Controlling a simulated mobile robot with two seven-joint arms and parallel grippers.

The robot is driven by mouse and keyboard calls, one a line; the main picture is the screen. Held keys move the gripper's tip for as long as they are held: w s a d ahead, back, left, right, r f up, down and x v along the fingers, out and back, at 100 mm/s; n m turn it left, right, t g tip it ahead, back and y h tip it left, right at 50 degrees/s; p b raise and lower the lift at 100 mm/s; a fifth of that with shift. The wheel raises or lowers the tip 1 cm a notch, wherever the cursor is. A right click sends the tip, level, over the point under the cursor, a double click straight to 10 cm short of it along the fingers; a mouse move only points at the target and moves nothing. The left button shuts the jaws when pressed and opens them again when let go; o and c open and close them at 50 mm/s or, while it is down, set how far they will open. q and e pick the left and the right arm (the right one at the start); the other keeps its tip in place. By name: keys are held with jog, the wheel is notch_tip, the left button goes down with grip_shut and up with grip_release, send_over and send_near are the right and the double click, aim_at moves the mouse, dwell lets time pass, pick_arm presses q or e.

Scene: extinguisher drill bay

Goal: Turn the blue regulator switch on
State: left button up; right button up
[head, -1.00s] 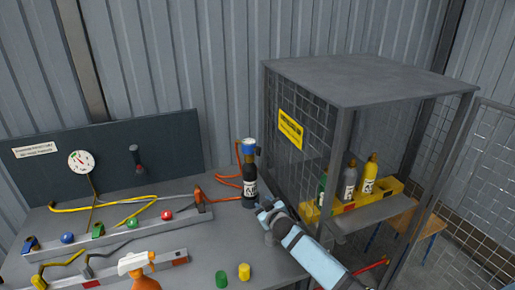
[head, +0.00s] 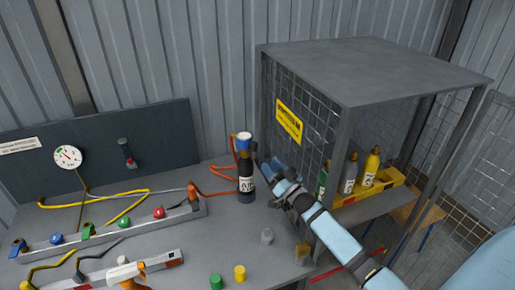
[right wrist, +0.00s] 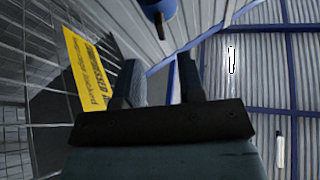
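The blue regulator (head: 244,142) sits on top of a dark bottle (head: 246,182) labelled AIR, which stands upright on the bench near its right end. An orange hose runs beside it. The regulator also shows at the top edge of the right wrist view (right wrist: 156,8), partly cut off. My right gripper (head: 264,162) is just right of the bottle's upper part, apart from the regulator as far as I can tell. In the right wrist view its two fingers (right wrist: 161,80) stand apart with nothing between them. My left gripper is not in view.
A mesh cage (head: 370,75) with a yellow sign (head: 289,121) stands close on the right, with several bottles inside. The bench (head: 225,235) holds a valve rail (head: 110,235), a spray bottle (head: 130,275), and green (head: 216,282) and yellow (head: 240,273) caps.

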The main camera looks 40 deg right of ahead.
aim_at(256, 149)
jog(key=p+x, duration=0.1)
jog(key=x, duration=0.6)
jog(key=shift+w, duration=0.25)
